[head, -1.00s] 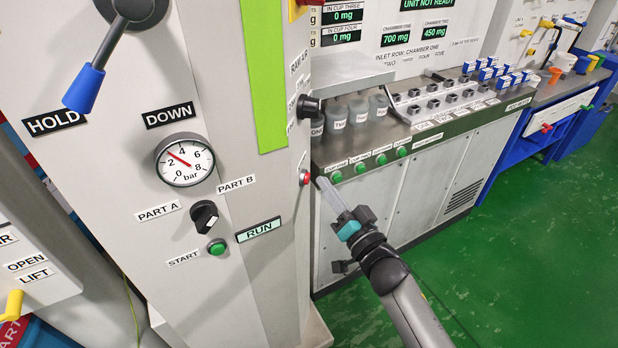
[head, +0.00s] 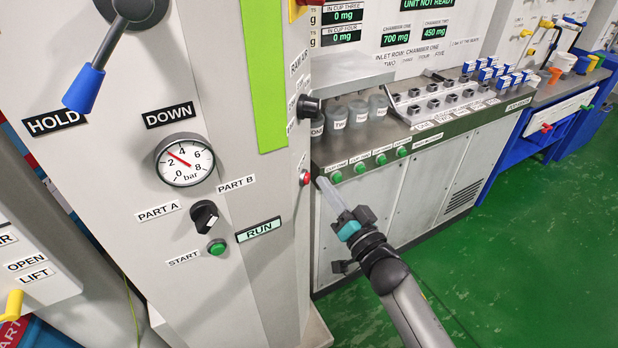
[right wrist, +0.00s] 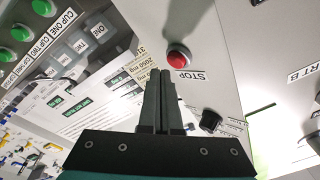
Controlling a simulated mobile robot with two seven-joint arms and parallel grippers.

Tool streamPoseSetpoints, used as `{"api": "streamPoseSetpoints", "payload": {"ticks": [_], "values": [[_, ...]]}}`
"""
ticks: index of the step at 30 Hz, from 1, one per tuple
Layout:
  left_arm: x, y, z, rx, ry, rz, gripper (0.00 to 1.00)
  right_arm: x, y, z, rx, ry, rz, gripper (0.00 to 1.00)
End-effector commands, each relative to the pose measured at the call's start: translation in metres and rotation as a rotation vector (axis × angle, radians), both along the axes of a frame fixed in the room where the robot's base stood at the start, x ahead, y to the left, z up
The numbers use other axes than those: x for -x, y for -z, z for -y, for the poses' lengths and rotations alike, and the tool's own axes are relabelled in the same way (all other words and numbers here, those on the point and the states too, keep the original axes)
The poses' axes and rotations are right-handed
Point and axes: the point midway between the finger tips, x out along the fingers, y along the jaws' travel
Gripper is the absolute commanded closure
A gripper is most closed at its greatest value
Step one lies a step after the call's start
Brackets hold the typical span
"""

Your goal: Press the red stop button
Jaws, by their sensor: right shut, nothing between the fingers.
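The red stop button (head: 304,178) sits on the narrow side face of the grey machine column. In the right wrist view it shows as a red dome (right wrist: 178,58) in a light ring, beside a label reading STOP (right wrist: 190,75). My right gripper (head: 322,184) is shut and empty. Its tips are just right of the button in the head view. In the right wrist view the shut fingers (right wrist: 160,75) end close below and left of the button in the picture; a gap still shows between them. My left gripper is not in view.
A green start button (head: 217,247), a black selector knob (head: 204,216) and a pressure gauge (head: 185,160) are on the column's front. A black knob (head: 308,107) juts out above the stop button. Green cup buttons (head: 359,167) line the bench to the right.

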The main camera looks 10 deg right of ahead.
Motion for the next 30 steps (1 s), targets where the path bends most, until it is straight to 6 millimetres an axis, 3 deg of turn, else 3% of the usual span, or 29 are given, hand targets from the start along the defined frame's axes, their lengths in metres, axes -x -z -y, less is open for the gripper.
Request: {"api": "streamPoseSetpoints", "payload": {"ticks": [30], "values": [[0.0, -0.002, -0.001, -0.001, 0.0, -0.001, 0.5, -0.005, 0.0, -0.011, 0.0, 0.0, 0.0, 1.0]]}}
